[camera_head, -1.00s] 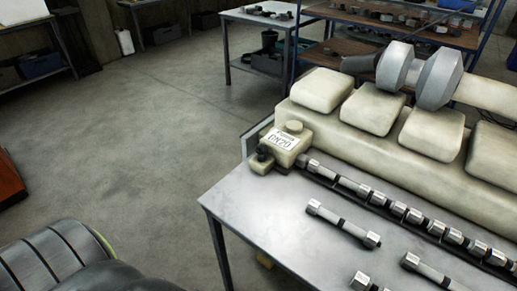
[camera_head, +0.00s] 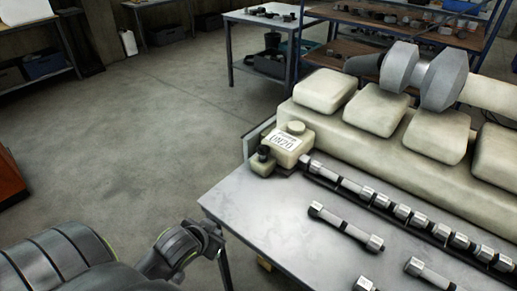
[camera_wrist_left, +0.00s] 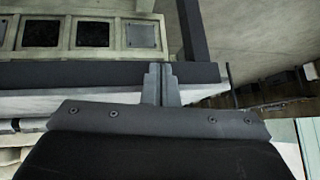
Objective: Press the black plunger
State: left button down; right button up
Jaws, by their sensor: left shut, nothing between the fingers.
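The black plunger (camera_head: 263,153) is a small dark cap on top of a small cream block at the back left corner of the metal table. It stands in front of a cream canister (camera_head: 287,146) with a white label. My left gripper (camera_head: 213,232) is just off the table's left edge, lower in the picture than the plunger and apart from it. Its fingers are shut and empty in the left wrist view (camera_wrist_left: 161,84). The plunger cannot be made out in the wrist view.
A cream engine block (camera_head: 385,150) with rounded covers and a grey shaft fills the back right of the table (camera_head: 262,215). A row of metal parts (camera_head: 402,213) and several loose bolt-like parts (camera_head: 345,227) lie in front. The table's left part is bare.

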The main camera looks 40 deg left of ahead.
pick_arm(q)
jog(key=r, duration=0.1)
jog(key=w+r+t, duration=0.1)
jog(key=r, duration=0.1)
jog(key=shift+w+r, duration=0.15)
jog(key=w+a+r+m+t+h, duration=0.1)
jog(key=w+a+r+t+h, duration=0.2)
jog(key=w+r, duration=1)
jog(key=r+t, duration=0.1)
jog(key=t, duration=0.2)
jog(key=shift+w+a+m+t, duration=0.25)
jog(key=shift+w+m+t, duration=0.05)
jog(key=shift+w, duration=0.1)
send_over(263, 150)
jog(key=v, duration=0.2)
notch_tip(263, 150, down, 2)
notch_tip(263, 150, down, 4)
jog(key=shift+a+r+p, duration=0.15)
jog(key=shift+p, duration=0.2)
jog(key=shift+s+f, duration=0.1)
jog(key=shift+f, duration=0.35)
